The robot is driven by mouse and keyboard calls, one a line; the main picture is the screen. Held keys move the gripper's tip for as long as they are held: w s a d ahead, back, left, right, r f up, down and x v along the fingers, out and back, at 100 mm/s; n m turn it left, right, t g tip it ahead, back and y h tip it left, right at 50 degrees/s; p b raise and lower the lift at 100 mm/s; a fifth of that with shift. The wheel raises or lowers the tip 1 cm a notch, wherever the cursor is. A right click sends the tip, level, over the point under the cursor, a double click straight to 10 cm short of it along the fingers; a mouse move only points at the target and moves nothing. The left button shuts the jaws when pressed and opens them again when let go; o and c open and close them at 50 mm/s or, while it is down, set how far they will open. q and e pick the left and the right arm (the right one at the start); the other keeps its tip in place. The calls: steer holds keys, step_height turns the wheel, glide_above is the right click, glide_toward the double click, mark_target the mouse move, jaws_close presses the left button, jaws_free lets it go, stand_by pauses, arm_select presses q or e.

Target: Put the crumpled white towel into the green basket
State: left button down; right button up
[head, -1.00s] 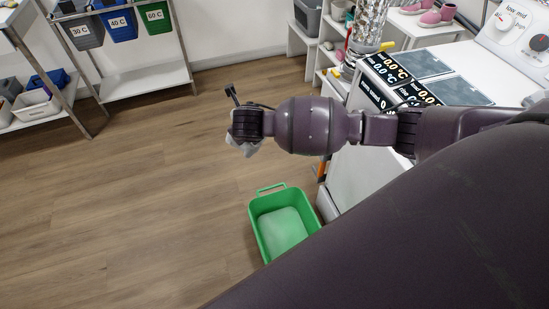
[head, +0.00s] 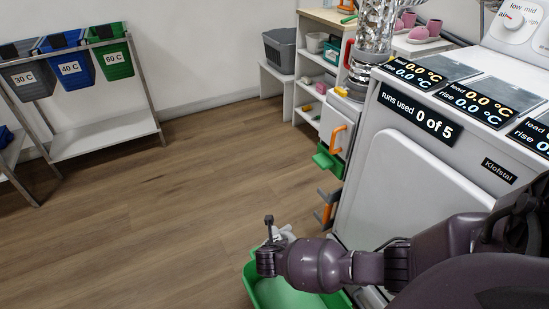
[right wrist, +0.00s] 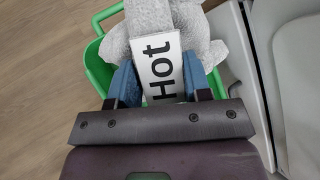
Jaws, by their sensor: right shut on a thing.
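The crumpled towel (head: 284,233) is whitish grey and shows just behind my right gripper (head: 266,258) in the head view. In the right wrist view the towel (right wrist: 204,35) hangs between and beyond the blue fingers of my right gripper (right wrist: 155,82), which is shut on it. A white label (right wrist: 160,65) reading "Hot" shows between the fingers. The green basket (head: 262,293) stands on the floor under my right gripper, partly hidden by my arm. Its rim (right wrist: 96,68) shows below the towel in the right wrist view. My left gripper is not in view.
A white machine (head: 420,185) with displays stands close to the right of the basket. Orange-handled items (head: 328,207) are at its side. A rack with labelled bins (head: 115,62) stands far left. The wooden floor (head: 160,220) left of the basket is clear.

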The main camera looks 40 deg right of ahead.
steer(key=shift+m, duration=0.3)
steer(key=f, duration=0.1)
steer(key=s+f, duration=0.1)
steer(key=f+b, duration=0.1)
steer(key=f, duration=0.1)
steer(key=shift+s+d, duration=0.35)
steer(key=shift+s+f+b, duration=0.2)
steer(key=shift+f+b, duration=0.95)
steer(key=shift+f, duration=0.35)
arm_select(q)
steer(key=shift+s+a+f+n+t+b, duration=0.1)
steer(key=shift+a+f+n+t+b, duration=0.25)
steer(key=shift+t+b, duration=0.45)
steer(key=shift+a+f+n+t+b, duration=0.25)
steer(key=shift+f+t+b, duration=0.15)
steer(key=shift+b, duration=0.65)
arm_select(e)
steer(key=shift+w+f, duration=0.15)
steer(key=shift+f, duration=1.3)
steer(key=shift+w+f, duration=0.1)
steer(key=shift+f, duration=1.35)
steer(key=o, duration=1.2)
